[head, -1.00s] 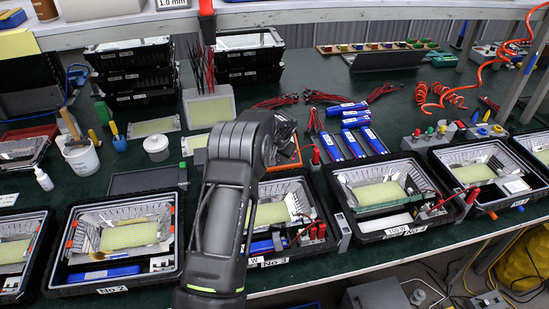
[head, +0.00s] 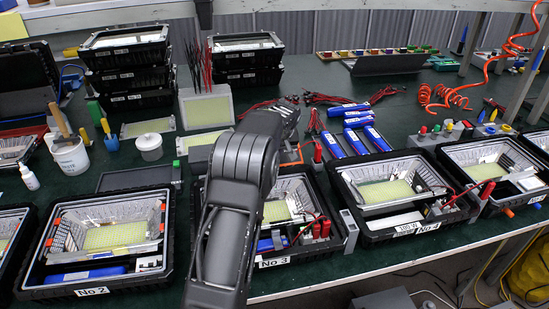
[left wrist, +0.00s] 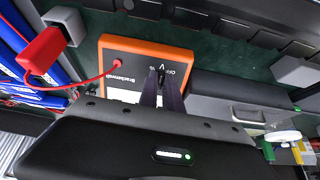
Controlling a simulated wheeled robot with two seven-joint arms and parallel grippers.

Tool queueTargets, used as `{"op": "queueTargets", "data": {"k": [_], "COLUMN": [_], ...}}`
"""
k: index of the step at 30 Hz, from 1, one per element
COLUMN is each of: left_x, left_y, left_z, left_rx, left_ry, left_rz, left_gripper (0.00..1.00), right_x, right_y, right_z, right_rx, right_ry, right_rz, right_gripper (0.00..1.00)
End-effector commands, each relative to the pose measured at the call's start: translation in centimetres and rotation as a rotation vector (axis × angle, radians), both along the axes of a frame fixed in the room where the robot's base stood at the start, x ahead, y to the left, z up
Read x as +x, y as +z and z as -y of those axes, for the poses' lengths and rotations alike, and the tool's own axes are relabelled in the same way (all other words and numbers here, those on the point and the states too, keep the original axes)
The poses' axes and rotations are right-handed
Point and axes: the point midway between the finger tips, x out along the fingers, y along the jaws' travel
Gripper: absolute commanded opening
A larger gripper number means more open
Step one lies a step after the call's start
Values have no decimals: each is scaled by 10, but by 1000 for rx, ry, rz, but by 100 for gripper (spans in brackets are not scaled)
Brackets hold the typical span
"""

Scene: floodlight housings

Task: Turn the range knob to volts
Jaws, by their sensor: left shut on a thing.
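In the head view only an orange edge of the meter (head: 291,156) shows; my left arm hides the rest and the fingertips. My right gripper is not in view.
Black floodlight housings stand along the front, including No 2 (head: 52,255) and No 4 (head: 365,235). Blue packs (head: 352,140) lie right of the meter. A red clip (left wrist: 42,52) on a grey block stands close to it. A white bucket (head: 72,157) stands at the left.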

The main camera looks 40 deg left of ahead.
Motion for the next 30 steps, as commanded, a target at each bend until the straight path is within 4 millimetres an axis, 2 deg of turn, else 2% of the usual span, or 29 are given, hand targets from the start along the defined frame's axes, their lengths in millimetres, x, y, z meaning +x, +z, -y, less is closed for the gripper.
{"op": "queueTargets", "data": {"k": [16, 17, 24, 30], "left_x": [0, 0, 0, 0], "left_y": [0, 0, 0, 0], "left_z": [0, 0, 0, 0], "left_rx": [-13, -13, -11, -11], "left_ry": [35, 35, 34, 34], "left_rz": [12, 12, 13, 13], "left_gripper": [0, 11, 31, 31], "right_x": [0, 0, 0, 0], "right_y": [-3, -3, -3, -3], "right_z": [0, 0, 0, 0], "right_rx": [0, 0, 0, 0], "right_ry": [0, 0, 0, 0], "right_rz": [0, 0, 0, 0], "right_gripper": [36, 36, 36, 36]}}
